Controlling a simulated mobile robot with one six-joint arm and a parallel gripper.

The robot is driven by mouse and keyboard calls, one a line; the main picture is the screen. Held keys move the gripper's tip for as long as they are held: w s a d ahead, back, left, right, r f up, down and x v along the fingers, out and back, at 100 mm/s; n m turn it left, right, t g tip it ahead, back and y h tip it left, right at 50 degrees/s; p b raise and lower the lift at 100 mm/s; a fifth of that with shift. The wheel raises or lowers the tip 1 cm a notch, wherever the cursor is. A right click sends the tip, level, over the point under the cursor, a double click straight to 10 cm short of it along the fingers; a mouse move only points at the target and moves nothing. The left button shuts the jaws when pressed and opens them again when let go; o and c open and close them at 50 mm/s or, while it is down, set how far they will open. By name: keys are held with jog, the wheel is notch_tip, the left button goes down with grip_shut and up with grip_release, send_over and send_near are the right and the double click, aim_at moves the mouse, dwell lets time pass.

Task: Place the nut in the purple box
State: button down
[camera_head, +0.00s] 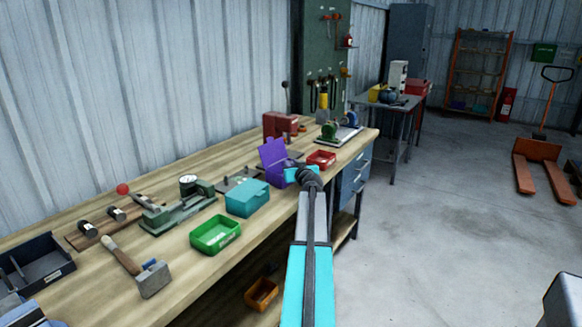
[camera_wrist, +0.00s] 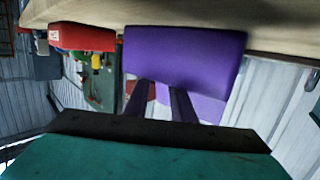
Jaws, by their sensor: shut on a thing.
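The purple box (camera_head: 273,150) stands on the workbench with its lid raised. In the wrist view, which is upside down, its wall (camera_wrist: 185,55) fills the middle and its open lid (camera_wrist: 208,108) shows beyond the fingers. My gripper (camera_head: 291,165) is at the box, at its right side in the head view. In the wrist view, the two dark fingers of my gripper (camera_wrist: 158,88) reach to the box's rim, in front of the lid. I cannot tell how far inside the tips are. The nut is not visible; the shut fingertips and what they hold are hidden by the box.
A red open bin (camera_head: 321,159) stands right of the purple box and shows in the wrist view (camera_wrist: 85,37). A red box-shaped thing (camera_head: 280,124) and a green-wheeled tool (camera_head: 330,132) lie behind.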

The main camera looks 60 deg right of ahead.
jog(key=shift+f, duration=0.1)
jog(key=c, duration=1.5)
grip_release()
jog(key=shift+r+p, duration=0.75)
jog(key=shift+p, duration=0.5)
jog(key=v, duration=0.1)
jog(key=b+v, duration=0.1)
jog(key=v, duration=0.1)
jog(key=shift+f, duration=0.2)
jog(key=shift+b+v, duration=0.8)
jog(key=shift+v, duration=3.75)
